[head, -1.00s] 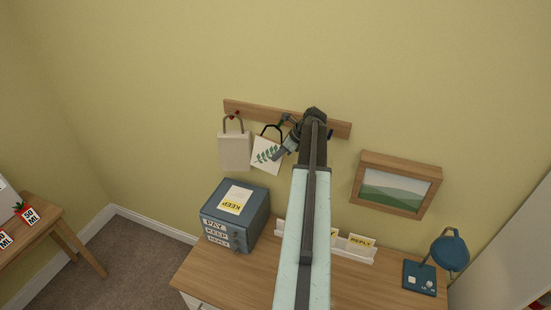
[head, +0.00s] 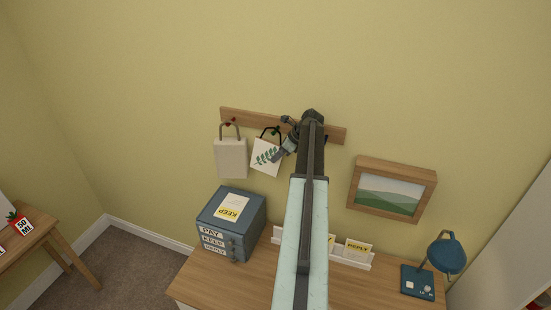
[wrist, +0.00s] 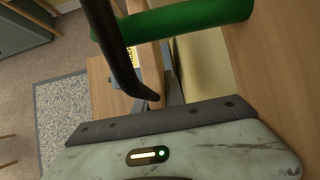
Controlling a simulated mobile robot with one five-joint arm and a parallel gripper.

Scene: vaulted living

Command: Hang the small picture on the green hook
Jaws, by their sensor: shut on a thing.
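The small picture (head: 266,157), a white panel with a green leaf sprig and a black hanging loop (head: 268,131), is in front of the wall just below the wooden rail. My gripper (head: 282,152) is shut on its right side. The green hook (wrist: 185,20) is a thick green peg at the top of the wrist view. A dark curved bar, apparently the loop (wrist: 118,50), crosses in front of its left part. I cannot tell whether the loop is around the peg or touching it. In the head view my arm and the loop largely hide the hook.
A beige bag (head: 231,157) hangs from a red hook (head: 228,123) left of the picture on the rail (head: 245,118). A framed landscape (head: 391,188) is to the right. Below, the desk (head: 210,283) holds a blue drawer box (head: 248,218), a white card rack and a blue lamp (head: 446,254).

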